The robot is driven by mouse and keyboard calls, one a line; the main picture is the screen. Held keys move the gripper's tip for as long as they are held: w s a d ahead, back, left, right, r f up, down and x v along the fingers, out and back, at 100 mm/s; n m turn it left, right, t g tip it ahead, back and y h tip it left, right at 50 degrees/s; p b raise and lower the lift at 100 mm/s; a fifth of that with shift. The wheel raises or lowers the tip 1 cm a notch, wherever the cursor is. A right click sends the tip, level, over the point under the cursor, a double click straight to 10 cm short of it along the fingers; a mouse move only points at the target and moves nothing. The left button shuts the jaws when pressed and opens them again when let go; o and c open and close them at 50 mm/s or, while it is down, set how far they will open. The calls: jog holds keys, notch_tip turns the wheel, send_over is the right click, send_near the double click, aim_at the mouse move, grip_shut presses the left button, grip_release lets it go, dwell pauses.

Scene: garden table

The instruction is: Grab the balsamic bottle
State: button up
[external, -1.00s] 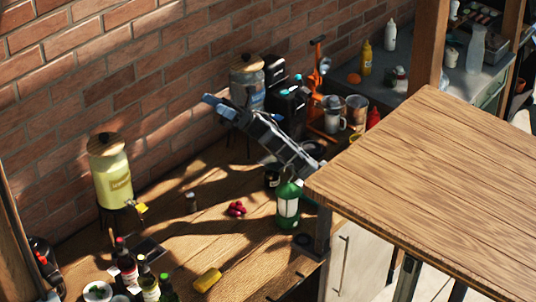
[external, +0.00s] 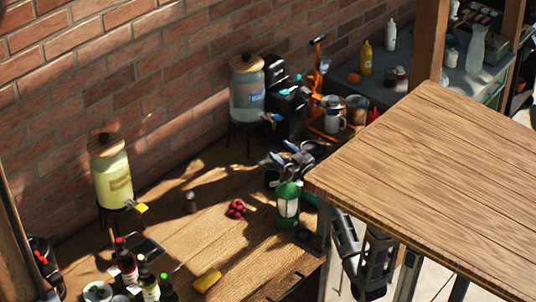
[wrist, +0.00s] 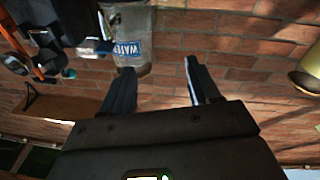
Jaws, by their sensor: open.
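Several dark bottles stand together at the lower left of the wooden counter in the external view. One has a red cap and a pale label (external: 127,268), and another is a dark green bottle with a label (external: 149,285). I cannot tell which one is the balsamic bottle; the labels are too small to read. My gripper (external: 280,157) is at the right part of the counter, behind the green lantern, far from the bottles. In the wrist view my gripper (wrist: 160,66) has its two fingers spread with nothing between them. No bottle shows there.
A lemonade dispenser (external: 114,180) and a water dispenser (external: 247,95) stand along the brick wall. A raised wooden tabletop (external: 430,180) is at right.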

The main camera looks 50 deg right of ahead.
aim_at(272, 172)
jog(key=s+a+f+m+g+y, duration=0.1)
jog(key=s+f+g+y, duration=0.15)
jog(key=f, duration=0.25)
jog(key=w+p, duration=0.2)
jog(key=w, duration=0.4)
jog(key=shift+w+d+f+t+h+p, duration=0.25)
jog(key=shift+w+f+t+h+p, duration=0.1)
jog(key=shift+w+f+t, duration=0.1)
grip_shut()
jog(key=shift+r, duration=0.1)
